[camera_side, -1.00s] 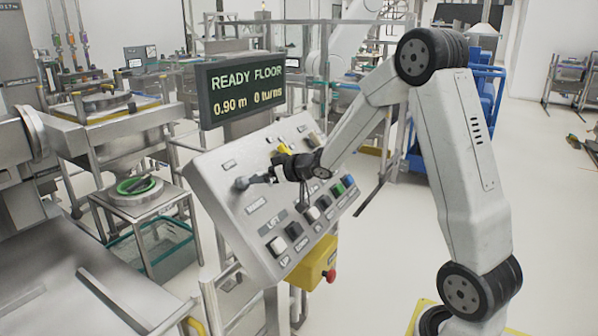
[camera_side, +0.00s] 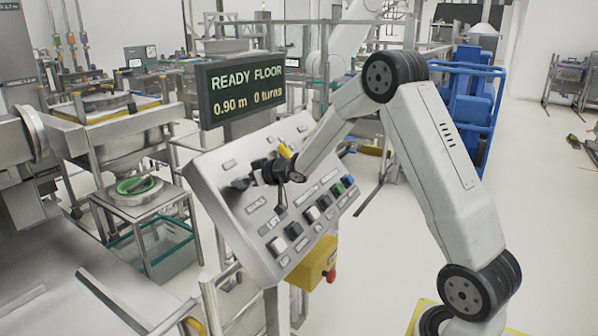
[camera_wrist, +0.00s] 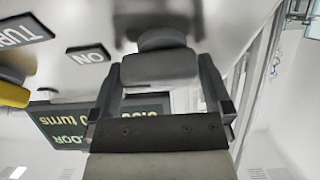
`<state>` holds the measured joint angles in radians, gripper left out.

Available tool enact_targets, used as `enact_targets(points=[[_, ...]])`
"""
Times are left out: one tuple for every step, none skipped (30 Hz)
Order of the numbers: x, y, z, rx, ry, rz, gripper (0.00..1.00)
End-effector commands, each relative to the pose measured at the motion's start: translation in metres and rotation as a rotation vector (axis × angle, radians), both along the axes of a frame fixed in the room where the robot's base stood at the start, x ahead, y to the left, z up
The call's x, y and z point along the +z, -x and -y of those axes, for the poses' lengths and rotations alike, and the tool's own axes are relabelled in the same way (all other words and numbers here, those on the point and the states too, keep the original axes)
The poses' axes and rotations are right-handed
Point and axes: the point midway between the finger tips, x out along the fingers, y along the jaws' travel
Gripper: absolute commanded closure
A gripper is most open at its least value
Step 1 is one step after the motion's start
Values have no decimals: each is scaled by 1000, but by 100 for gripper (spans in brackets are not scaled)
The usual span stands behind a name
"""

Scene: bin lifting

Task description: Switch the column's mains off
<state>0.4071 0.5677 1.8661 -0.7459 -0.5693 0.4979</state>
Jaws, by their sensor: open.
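The mains switch (camera_side: 239,185) is a dark grey knob at the upper left of the sloping control panel (camera_side: 219,178), above a label that seems to read MAINS. In the wrist view the knob (camera_wrist: 160,66) stands between the two fingers of my open gripper (camera_wrist: 163,80). An upside-down ON label (camera_wrist: 88,54) sits beside it. In the side view my gripper (camera_side: 250,180) is right at the switch and partly hides it. I cannot tell whether the fingers touch the knob. The display (camera_side: 241,90) reads READY FLOOR, 0.90 m, 0 turns.
Several push buttons (camera_side: 312,213) and a yellow knob (camera_side: 285,151) share the panel. A yellow box with a red button (camera_side: 330,277) hangs below it. The display stands just behind the panel. A steel stand with a green ring (camera_side: 137,186) is to the left.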

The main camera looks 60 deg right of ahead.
Motion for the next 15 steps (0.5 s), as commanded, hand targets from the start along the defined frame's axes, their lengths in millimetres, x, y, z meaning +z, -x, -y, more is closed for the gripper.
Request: enact_targets(points=[[0,0,0,0,0,0,0],[0,0,0,0,0,0,0],[0,0,0,0,0,0,0],[0,0,0,0,0,0,10],[0,0,0,0,0,0,19],[0,0,0,0,0,0,32],[0,0,0,0,0,0,41],[0,0,0,0,0,0,51],[0,0,0,0,0,0,64],[0,0,0,0,0,0,68],[0,0,0,0,0,0,68],[0,0,0,0,1,0,68],[0,0,0,2,1,0,68],[0,0,0,2,2,0,68],[0,0,0,4,5,0,68]])
